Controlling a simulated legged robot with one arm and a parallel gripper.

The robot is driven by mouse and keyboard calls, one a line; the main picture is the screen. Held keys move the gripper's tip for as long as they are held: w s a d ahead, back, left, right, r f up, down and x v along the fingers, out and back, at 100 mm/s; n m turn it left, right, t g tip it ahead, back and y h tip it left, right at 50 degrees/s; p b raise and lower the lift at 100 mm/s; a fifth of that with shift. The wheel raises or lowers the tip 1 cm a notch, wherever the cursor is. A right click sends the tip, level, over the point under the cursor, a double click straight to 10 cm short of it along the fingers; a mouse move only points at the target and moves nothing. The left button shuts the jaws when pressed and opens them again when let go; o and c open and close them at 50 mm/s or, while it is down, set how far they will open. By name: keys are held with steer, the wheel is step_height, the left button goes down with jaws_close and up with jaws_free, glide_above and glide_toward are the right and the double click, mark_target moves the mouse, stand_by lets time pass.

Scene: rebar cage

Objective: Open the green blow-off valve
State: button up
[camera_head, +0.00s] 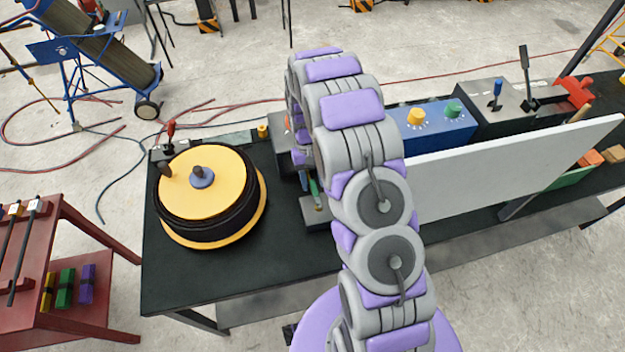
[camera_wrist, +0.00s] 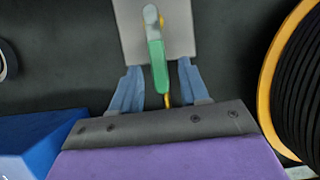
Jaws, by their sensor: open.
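The green blow-off valve handle (camera_head: 314,188) stands on a small grey base plate (camera_head: 316,212) on the black bench, partly hidden by my arm in the head view. In the wrist view the green handle (camera_wrist: 158,68) runs lengthwise between the two blue fingers of my gripper (camera_wrist: 158,65). The fingers are apart, with a visible gap on each side of the handle. A thin yellow piece (camera_wrist: 167,99) shows just below the handle. In the head view my arm hides my gripper's fingers.
A yellow-topped black reel (camera_head: 205,185) stands left of the valve; its coiled side shows in the wrist view (camera_wrist: 300,90). A blue box with knobs (camera_head: 435,125) and a long white panel (camera_head: 500,165) are to the right. Bare bench top (camera_head: 230,275) lies in front.

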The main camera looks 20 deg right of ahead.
steer(key=p+v, duration=0.1)
steer(key=v, duration=1.5)
steer(key=shift+w+r, duration=0.15)
steer(key=shift+r, duration=0.25)
